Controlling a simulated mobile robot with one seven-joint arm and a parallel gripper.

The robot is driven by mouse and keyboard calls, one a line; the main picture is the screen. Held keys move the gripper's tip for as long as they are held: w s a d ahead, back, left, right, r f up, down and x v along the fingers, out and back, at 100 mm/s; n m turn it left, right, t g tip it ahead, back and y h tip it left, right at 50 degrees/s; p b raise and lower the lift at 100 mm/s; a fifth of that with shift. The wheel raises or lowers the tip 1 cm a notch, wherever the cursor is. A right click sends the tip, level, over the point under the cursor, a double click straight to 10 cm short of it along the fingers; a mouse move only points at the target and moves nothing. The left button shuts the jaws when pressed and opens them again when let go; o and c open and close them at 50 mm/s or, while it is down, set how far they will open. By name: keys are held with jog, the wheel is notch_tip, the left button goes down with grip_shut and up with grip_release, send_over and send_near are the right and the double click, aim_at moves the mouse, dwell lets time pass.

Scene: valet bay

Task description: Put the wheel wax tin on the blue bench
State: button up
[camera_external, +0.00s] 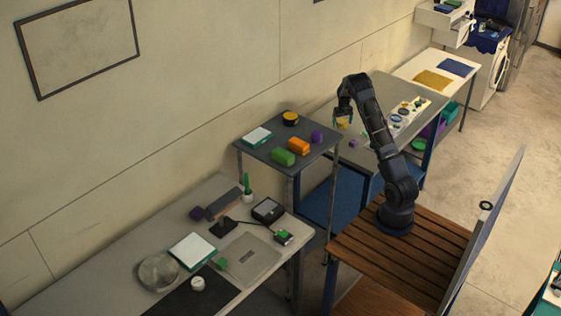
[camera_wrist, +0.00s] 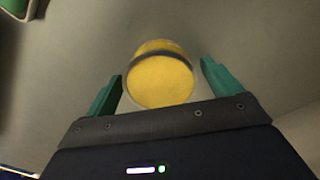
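A yellow round tin with a dark band (camera_wrist: 162,80) sits between the two green fingers of my gripper (camera_wrist: 160,85) in the wrist view. The fingers are spread, with a gap on each side of it. In the external view my gripper (camera_external: 343,117) is over the grey-topped bench with blue legs (camera_external: 357,158), with a small yellow patch (camera_external: 341,123) just below it. A second yellow and black tin (camera_external: 291,118) stands on the raised grey table to the left. I cannot read a label on either tin.
The raised table (camera_external: 262,150) also bears a green block (camera_external: 284,157), an orange block (camera_external: 299,146), a purple piece (camera_external: 317,137) and a white-green box (camera_external: 257,137). A tray of small items (camera_external: 408,117) lies right of my arm. A purple cube (camera_external: 352,143) is near my gripper.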

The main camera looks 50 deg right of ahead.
aim_at(342, 120)
jog(key=shift+r, duration=0.15)
notch_tip(342, 120, up, 11)
jog(key=s+a+r+n+t, duration=0.1)
jog(key=s+a+r, duration=0.5)
jog(key=a, duration=0.4)
jog(key=s+a+r+n+t, duration=0.1)
jog(key=s+a+r, duration=0.3)
jog(key=a+r, duration=0.5)
jog(key=s+a+r+n+t, duration=0.1)
jog(key=s+a+r, duration=0.5)
jog(key=a, duration=0.5)
jog(key=s+a+n+t, duration=0.1)
jog(key=s+a, duration=0.8)
jog(key=s, duration=0.4)
jog(key=s+a+f+n, duration=0.1)
jog(key=s+a+n, duration=0.1)
jog(key=s+a, duration=0.7)
jog(key=s, duration=0.3)
jog(key=shift+s+f+t, duration=0.2)
jog(key=shift+s+t, duration=0.15)
jog(key=shift+t, duration=0.05)
